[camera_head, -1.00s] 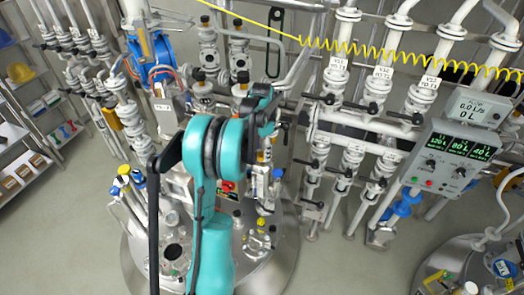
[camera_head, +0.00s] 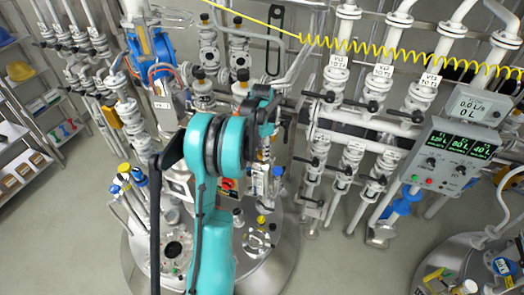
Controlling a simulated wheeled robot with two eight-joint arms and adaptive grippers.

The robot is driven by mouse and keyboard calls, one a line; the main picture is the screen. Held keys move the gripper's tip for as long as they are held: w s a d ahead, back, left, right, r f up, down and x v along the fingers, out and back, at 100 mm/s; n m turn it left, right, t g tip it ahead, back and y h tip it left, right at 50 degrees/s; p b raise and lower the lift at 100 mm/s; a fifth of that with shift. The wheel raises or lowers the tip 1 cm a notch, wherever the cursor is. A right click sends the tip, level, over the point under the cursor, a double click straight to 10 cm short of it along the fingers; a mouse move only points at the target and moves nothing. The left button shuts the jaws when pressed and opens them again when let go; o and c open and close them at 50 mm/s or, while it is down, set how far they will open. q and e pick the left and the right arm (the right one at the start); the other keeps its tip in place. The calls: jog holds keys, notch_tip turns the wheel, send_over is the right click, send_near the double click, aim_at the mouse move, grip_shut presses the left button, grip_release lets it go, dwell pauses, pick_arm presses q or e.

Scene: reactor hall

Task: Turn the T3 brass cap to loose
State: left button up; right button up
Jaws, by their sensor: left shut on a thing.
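My left arm comes up from the bottom in teal and bends over the round steel vessel top (camera_head: 285,250) in the middle. Its left gripper (camera_head: 263,128) is small and dark, beyond the teal wrist, above the vessel's fittings. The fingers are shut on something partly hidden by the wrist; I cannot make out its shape. I cannot pick out the T3 brass cap with certainty. A yellow cap (camera_head: 261,219) stands on the middle vessel top, below the gripper in the picture. My right gripper is not in view.
A grey display panel (camera_head: 455,160) with green readouts hangs at the right. Labelled valve pipes (camera_head: 338,75) stand behind. A coiled yellow hose (camera_head: 400,58) crosses above. A second vessel top (camera_head: 425,265) is at the bottom right. A shelf (camera_head: 25,165) stands at the left. Floor between the vessels is open.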

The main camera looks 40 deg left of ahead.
pick_arm(q)
jog(key=n+b, duration=0.3)
jog(key=n, duration=0.1)
jog(key=shift+f+n, duration=0.15)
jog(key=shift+n, duration=0.15)
jog(key=n+b, duration=0.2)
jog(key=n, duration=0.3)
jog(key=shift+n, duration=0.3)
jog(key=n+b, duration=0.2)
jog(key=n, duration=0.3)
jog(key=n+b, duration=0.1)
jog(key=n, duration=0.4)
jog(key=shift+n, duration=0.4)
jog(key=o, duration=1.2)
jog(key=shift+c, duration=0.2)
jog(key=shift+r, duration=0.25)
notch_tip(320, 180, up, 12)
